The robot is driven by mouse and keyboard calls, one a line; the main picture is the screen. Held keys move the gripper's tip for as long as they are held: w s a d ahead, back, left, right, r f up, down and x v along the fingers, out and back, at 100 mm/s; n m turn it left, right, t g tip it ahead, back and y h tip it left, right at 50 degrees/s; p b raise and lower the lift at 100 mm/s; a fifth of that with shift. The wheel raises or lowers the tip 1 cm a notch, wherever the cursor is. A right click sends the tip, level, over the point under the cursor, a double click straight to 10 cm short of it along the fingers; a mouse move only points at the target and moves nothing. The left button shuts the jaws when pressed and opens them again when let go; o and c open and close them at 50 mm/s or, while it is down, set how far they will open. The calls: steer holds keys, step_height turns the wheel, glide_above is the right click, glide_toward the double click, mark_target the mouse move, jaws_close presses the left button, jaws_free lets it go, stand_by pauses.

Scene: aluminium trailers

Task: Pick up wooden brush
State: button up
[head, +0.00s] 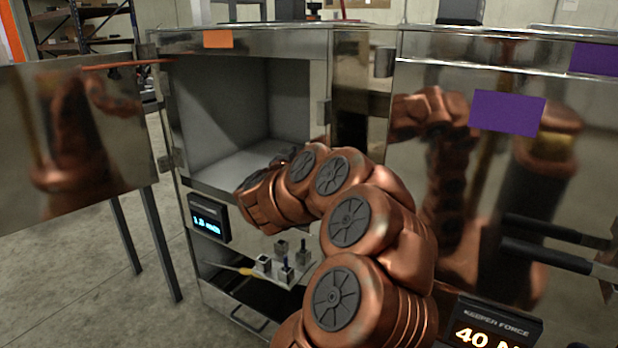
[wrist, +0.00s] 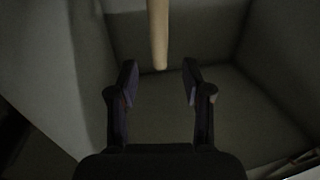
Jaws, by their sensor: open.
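A pale wooden rod (wrist: 158,35), which looks like the handle of the wooden brush, comes down from the top edge of the wrist view. Its rounded lower end is just beyond the gap between my fingertips, roughly centred, and no bristles show. My gripper (wrist: 160,82) is open, with nothing between its fingers. In the head view my copper-coloured arm reaches toward the open compartment of the metal cabinet (head: 240,100), and the arm hides the gripper. The brush cannot be made out there.
Grey compartment walls (wrist: 270,60) surround the gripper. The cabinet's open door (head: 75,130) stands at the left. Below, a small tray with metal blocks (head: 285,270) and a thin yellow-handled tool (head: 245,271) sit in a lower opening. Handles (head: 555,258) jut out at the right.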

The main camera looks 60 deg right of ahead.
steer(key=shift+f+b+x, duration=0.2)
steer(key=shift+b+x, duration=0.45)
steer(key=shift+x, duration=0.7)
steer(key=shift+f+b+x, duration=0.15)
steer(key=shift+b+x, duration=0.5)
steer(key=shift+x, duration=0.75)
jaws_close()
